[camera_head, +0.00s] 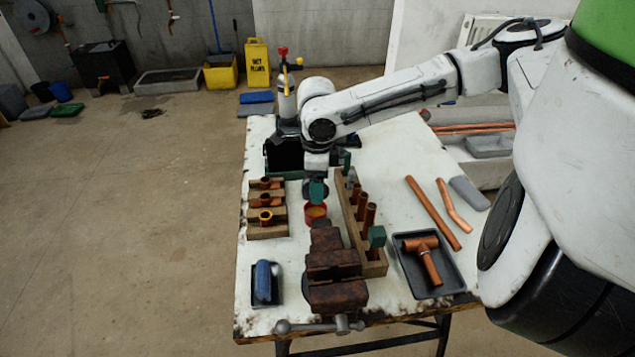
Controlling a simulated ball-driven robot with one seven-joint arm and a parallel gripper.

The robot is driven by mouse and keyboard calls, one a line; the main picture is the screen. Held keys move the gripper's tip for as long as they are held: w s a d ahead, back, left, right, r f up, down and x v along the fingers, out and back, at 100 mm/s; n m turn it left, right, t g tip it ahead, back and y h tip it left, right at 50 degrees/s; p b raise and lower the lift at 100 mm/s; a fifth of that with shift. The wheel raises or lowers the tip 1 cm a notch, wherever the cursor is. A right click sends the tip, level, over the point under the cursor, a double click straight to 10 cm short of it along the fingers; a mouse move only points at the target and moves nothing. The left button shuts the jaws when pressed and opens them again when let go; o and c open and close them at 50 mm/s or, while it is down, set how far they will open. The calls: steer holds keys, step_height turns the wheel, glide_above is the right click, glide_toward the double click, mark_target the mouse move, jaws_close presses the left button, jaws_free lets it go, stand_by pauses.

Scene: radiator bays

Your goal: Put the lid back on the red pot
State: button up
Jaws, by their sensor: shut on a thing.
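The red pot (315,222) stands on the bench behind the vise, between two wooden racks. It is open at the top, with orange-yellow stuff inside. My gripper (316,192) points down just behind the pot, close to it in the picture. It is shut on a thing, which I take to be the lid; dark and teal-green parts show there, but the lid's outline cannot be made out. I cannot tell how high the gripper is above the bench.
A rusty vise (335,265) stands in front of the pot. A wooden rack (372,268) with copper pipes is on the right, another rack (268,232) on the left. A black tray (447,282) holds a copper tee. A torch cylinder (287,103) stands behind. Bare bench shows at right rear.

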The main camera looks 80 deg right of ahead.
steer(key=shift+f+b, duration=1.85)
steer(key=shift+f, duration=0.7)
steer(key=shift+p, duration=0.8)
steer(key=shift+f+p, duration=0.15)
steer(key=shift+p, duration=0.5)
stand_by(0.8)
steer(key=o, duration=1.1)
